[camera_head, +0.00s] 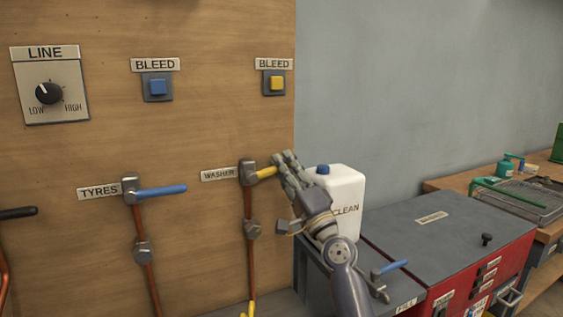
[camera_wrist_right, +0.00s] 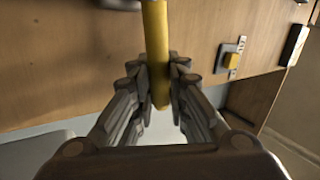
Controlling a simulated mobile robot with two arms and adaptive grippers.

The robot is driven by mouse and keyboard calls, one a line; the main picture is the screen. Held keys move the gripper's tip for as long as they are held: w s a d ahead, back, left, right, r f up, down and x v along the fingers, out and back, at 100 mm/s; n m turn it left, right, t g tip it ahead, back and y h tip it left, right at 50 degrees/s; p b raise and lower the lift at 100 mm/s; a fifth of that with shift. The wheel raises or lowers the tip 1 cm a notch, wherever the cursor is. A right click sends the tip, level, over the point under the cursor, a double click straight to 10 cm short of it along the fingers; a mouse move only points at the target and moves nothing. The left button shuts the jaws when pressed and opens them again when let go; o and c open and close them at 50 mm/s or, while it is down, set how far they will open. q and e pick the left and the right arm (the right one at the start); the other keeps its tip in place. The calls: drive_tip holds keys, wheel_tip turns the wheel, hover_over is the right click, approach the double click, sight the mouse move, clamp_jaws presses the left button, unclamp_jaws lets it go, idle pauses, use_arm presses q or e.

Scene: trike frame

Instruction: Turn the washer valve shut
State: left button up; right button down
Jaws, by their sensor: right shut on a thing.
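The washer valve (camera_head: 248,172) is on the wooden panel, right of the WASHER label (camera_head: 219,174). Its yellow lever (camera_head: 266,172) points right, about level, across the copper pipe below it. My right gripper (camera_head: 284,170) is at the lever's outer end, its fingers hiding the tip. In the right wrist view the yellow lever (camera_wrist_right: 156,50) runs down between the two fingers of my right gripper (camera_wrist_right: 162,95), which are shut on it. My left gripper is not in view.
The tyres valve with a blue lever (camera_head: 160,191) is to the left. Bleed buttons, blue (camera_head: 158,87) and yellow (camera_head: 277,83), sit above. A white CLEAN container (camera_head: 342,190) stands close behind my right gripper. A grey-topped red cabinet (camera_head: 440,235) is at right.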

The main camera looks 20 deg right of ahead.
drive_tip(key=shift+f+m+h, duration=0.5)
drive_tip(key=shift+m+h, duration=0.35)
drive_tip(key=shift+m, duration=0.2)
drive_tip(key=shift+f+m+h, duration=0.5)
drive_tip(key=shift+m+h, duration=0.35)
drive_tip(key=shift+m, duration=0.2)
drive_tip(key=c, duration=1.6)
unclamp_jaws()
drive_tip(key=shift+d, duration=0.1)
drive_tip(key=shift+o, duration=0.2)
drive_tip(key=shift+t, duration=0.3)
drive_tip(key=v, duration=1.2)
